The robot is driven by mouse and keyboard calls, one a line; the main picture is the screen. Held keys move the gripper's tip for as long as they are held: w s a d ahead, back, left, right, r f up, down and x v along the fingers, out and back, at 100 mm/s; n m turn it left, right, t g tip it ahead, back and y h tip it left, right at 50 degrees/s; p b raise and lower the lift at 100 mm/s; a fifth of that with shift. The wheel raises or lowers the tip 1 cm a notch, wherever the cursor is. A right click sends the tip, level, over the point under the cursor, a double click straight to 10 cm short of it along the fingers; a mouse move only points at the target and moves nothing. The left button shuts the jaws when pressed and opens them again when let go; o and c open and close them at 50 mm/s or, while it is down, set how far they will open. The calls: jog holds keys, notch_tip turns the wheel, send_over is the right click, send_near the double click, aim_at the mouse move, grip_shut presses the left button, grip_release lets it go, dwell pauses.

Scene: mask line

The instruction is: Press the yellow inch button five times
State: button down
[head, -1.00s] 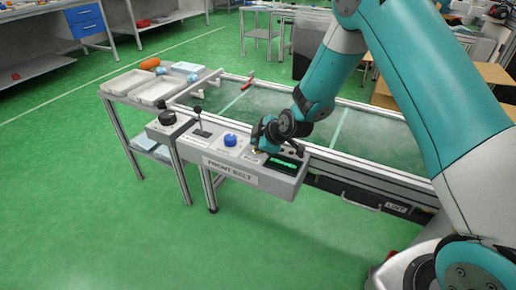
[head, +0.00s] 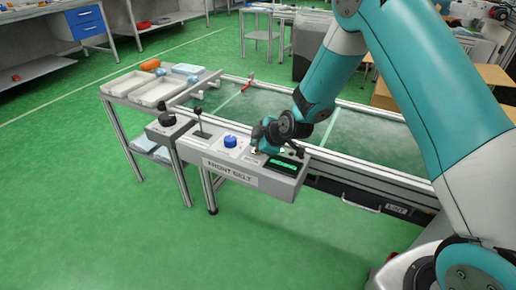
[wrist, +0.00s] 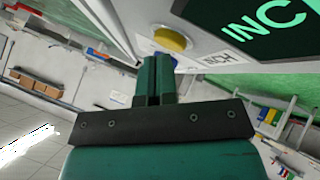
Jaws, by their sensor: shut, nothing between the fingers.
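The yellow inch button (wrist: 172,38) shows in the wrist view as a round cap on the grey control panel, beside a paper label reading INCH (wrist: 219,58). My gripper (wrist: 156,62) is shut and empty, its fingertips close to the button. I cannot tell whether they touch it. In the head view, my gripper (head: 258,150) is over the right part of the panel marked FRONT BELT (head: 230,172) and mostly hides the yellow button. A dark display (wrist: 270,22) with green letters is beside the button.
The blue button (head: 230,141), a lever (head: 200,121) and a black knob (head: 167,119) stand on the panel left of my gripper. The conveyor belt (head: 370,140) runs behind it. Trays (head: 156,92) stand on a side table at left. Green floor in front is clear.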

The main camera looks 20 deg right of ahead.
jog(key=shift+r, duration=0.5)
jog(key=shift+r+p, duration=1.85)
jog(key=shift+r, duration=0.7)
dwell(0.5)
jog(key=shift+r+b, duration=0.7)
jog(key=shift+r, duration=1.15)
jog(key=shift+f, duration=0.15)
notch_tip(320, 180, down, 8)
jog(key=b, duration=0.6)
jog(key=shift+f, duration=0.25)
